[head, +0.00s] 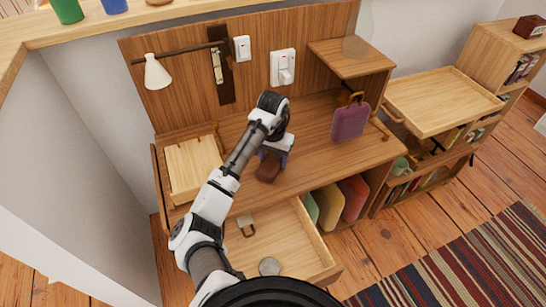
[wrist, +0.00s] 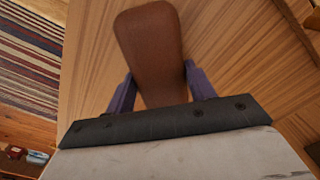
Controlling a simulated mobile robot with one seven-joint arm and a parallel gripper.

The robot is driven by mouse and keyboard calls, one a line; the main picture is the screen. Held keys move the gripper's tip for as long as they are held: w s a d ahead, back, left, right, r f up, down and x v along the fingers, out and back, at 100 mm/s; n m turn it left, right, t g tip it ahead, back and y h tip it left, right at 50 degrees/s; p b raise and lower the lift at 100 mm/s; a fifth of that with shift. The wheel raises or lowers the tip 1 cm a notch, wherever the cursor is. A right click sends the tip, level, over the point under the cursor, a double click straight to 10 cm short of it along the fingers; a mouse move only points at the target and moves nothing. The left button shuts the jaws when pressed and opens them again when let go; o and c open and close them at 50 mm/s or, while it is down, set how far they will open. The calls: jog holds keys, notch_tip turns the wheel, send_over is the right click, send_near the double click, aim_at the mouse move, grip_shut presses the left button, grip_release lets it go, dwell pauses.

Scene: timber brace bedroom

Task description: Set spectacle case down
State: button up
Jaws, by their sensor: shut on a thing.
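The spectacle case (wrist: 150,50) is a brown, rounded, elongated case, seen in the wrist view between the two purple fingers of my gripper (wrist: 160,85). My gripper is shut on it. In the head view the brown case (head: 268,168) shows just below my gripper (head: 273,156), over the wooden desk top (head: 310,125). I cannot tell whether the case touches the desk surface.
A purple bag-like item (head: 350,121) stands to the right on the desk. A light wooden box (head: 192,165) is at the left. An open drawer (head: 290,240) below holds a padlock-like item (head: 246,225) and a round grey disc (head: 269,266). Desk surface around the case is clear.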

aim_at(273, 158)
jog(key=o, duration=1)
notch_tip(273, 158, up, 12)
jog(key=shift+r+p, duration=0.15)
jog(key=shift+p, duration=0.8)
